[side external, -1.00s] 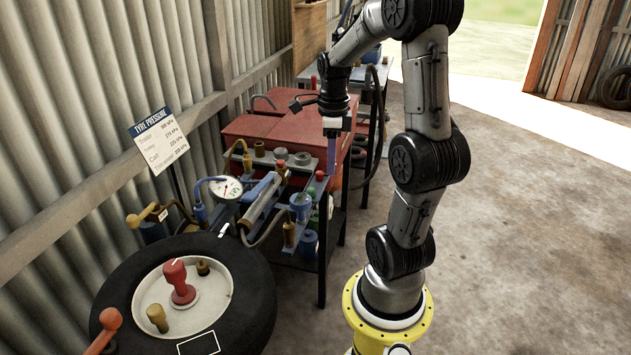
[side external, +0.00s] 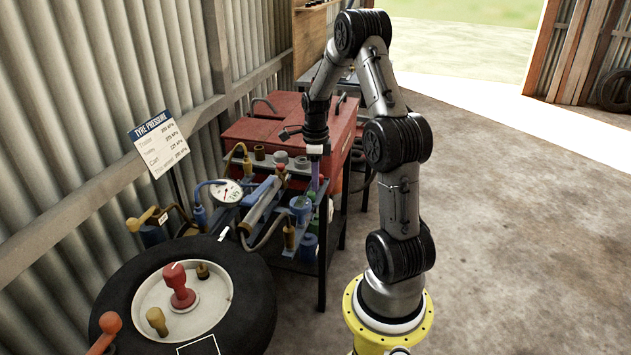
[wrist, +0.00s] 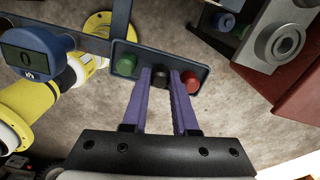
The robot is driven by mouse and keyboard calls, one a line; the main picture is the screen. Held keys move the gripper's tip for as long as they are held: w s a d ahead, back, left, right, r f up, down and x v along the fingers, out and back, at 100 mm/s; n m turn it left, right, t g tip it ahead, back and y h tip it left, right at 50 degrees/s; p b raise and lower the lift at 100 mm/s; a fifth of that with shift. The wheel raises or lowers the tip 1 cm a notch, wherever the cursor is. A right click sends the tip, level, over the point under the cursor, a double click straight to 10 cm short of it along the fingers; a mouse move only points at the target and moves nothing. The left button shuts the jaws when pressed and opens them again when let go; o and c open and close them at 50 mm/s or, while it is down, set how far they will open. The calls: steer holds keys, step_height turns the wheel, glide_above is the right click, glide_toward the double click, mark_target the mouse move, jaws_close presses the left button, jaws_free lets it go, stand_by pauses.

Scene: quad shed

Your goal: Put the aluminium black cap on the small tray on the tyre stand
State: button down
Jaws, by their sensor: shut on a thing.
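In the wrist view the two purple fingers of my gripper (wrist: 160,80) are shut on the small black cap (wrist: 160,72). The cap is between a green cap (wrist: 126,65) and a red cap (wrist: 190,80) on a blue-grey plate (wrist: 145,52). I cannot tell whether it still touches the plate. In the side view my gripper (side external: 314,178) is low at the right end of the rack, and the cap is hidden. The tyre (side external: 255,300) lies flat at lower left, with a round pale tray (side external: 215,315) on top.
The tray bears a red knob (side external: 178,285), a brass piece (side external: 157,320) and a small dark piece. A white square outline (side external: 198,345) lies at the tyre's front. A pressure gauge (side external: 226,191) and hoses crowd the rack; a red toolbox (side external: 265,133) stands behind.

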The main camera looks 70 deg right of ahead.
steer(key=shift+f, duration=0.35)
steer(key=shift+f, duration=0.15)
steer(key=c, duration=1)
jaws_free()
